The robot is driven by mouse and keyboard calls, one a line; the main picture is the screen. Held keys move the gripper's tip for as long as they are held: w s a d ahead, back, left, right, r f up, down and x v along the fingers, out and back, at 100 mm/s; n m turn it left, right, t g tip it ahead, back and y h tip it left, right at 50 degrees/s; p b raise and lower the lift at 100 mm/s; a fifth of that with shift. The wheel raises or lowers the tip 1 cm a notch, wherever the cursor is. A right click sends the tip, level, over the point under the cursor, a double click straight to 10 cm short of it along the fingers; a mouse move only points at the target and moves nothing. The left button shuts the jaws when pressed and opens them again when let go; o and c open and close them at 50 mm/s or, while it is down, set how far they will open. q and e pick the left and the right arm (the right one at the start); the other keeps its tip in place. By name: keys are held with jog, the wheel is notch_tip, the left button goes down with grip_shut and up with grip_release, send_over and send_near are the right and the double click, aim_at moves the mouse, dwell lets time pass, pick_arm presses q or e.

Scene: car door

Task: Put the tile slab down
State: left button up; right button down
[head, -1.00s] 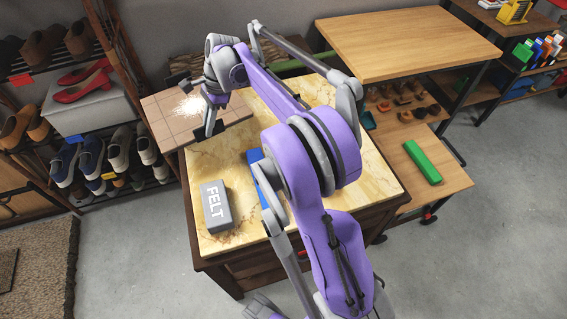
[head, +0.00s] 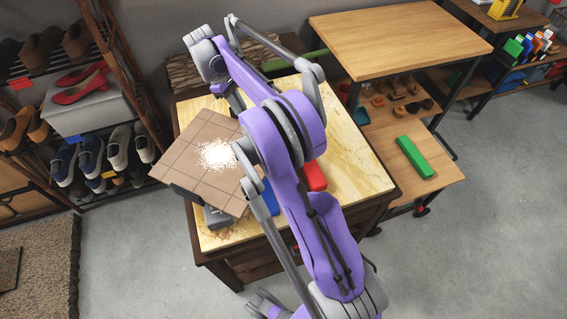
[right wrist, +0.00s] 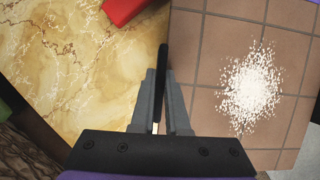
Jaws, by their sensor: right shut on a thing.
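The tile slab (head: 190,150) is a brown square board with a grid of tile lines and a patch of white powder on it. In the head view it hangs over the left side of the yellow stone-topped table and covers most of a grey block (head: 215,217). My right gripper (head: 237,102) is shut on the slab's edge, where a black strip shows between the fingers (right wrist: 163,85) in the right wrist view. The slab (right wrist: 210,120) fills the right of that view. Contact beneath the slab is hidden. My left gripper is not in view.
The stone tabletop (head: 350,165) holds a red block (head: 315,176) and a blue block (head: 266,200), partly behind my arm. Shoe racks (head: 100,195) stand close on the left. A wooden cart with a green block (head: 415,157) stands on the right.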

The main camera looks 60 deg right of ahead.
jog(key=s+d+r+n+t+h+p, duration=0.2)
jog(key=s+d+n+h, duration=0.15)
jog(key=n, duration=0.75)
jog(key=f, duration=0.3)
jog(key=f+b, duration=0.1)
jog(key=f, duration=0.5)
jog(key=shift+w+d+f, duration=0.2)
jog(key=shift+d+f, duration=0.15)
jog(key=c, duration=0.9)
grip_release()
